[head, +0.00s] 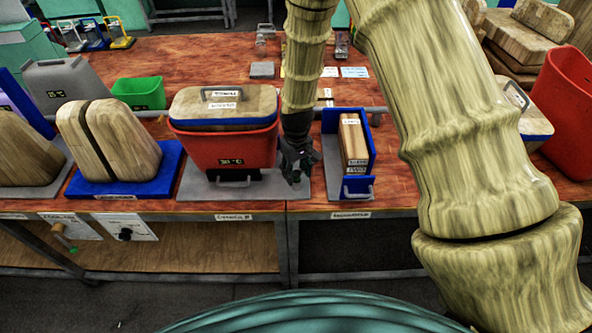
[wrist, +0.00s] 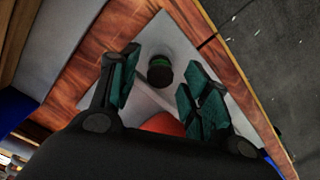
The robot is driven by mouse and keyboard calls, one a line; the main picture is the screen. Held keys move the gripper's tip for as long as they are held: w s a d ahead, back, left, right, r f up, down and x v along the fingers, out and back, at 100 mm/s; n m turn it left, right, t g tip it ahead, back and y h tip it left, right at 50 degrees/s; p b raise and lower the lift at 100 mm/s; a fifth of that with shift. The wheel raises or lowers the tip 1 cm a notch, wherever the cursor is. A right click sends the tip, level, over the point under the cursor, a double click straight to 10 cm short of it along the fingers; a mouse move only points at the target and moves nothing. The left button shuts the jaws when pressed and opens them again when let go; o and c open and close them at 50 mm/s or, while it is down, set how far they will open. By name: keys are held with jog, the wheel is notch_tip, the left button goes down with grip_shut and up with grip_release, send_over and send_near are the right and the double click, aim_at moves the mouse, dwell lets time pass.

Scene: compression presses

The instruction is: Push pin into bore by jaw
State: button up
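My gripper (head: 297,168) points down in the gap between a red bin (head: 226,153) and a blue tray (head: 357,190). In the wrist view my gripper (wrist: 160,82) is open, its green-padded fingers apart. A short dark round piece with a green band (wrist: 160,71), perhaps the pin, shows between and beyond the fingertips, over a grey plate (wrist: 168,36). No contact with the fingers is visible. In the head view this piece is hidden or cannot be made out behind my gripper. I cannot make out a bore in either view.
The red bin, with a wooden lid, stands on a grey plate close at left. The blue tray holds wooden blocks (head: 353,145) close at right. A split wooden form (head: 108,140) stands farther left. The table's front edge (head: 395,207) is close.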

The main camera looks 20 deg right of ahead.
aim_at(296, 173)
notch_tip(296, 173, up, 12)
dwell(0.9)
dwell(0.4)
